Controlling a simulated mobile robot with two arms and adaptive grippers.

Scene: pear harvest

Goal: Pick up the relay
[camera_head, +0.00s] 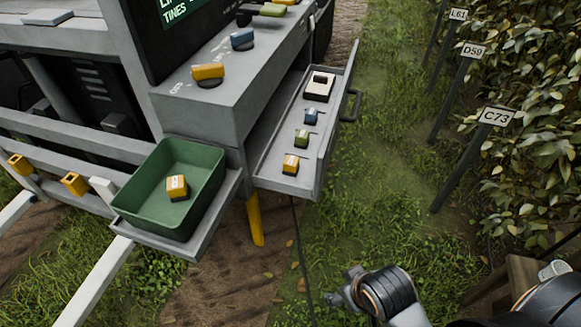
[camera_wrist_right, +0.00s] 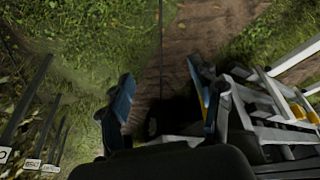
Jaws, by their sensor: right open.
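Another yellow block with a pale label (camera_head: 176,187) lies in the green bin (camera_head: 143,214). I cannot tell which one the task means. My right gripper (camera_head: 343,291) is at the bottom of the head view, below and apart from the drawer. In the right wrist view its blue fingers (camera_wrist_right: 160,90) are spread, with nothing between them but ground behind. My left gripper is not in view.
The grey console (camera_head: 240,85) carries coloured knobs. Signposts (camera_head: 470,75) and foliage stand at the right. Open grass lies between the drawer and the posts.

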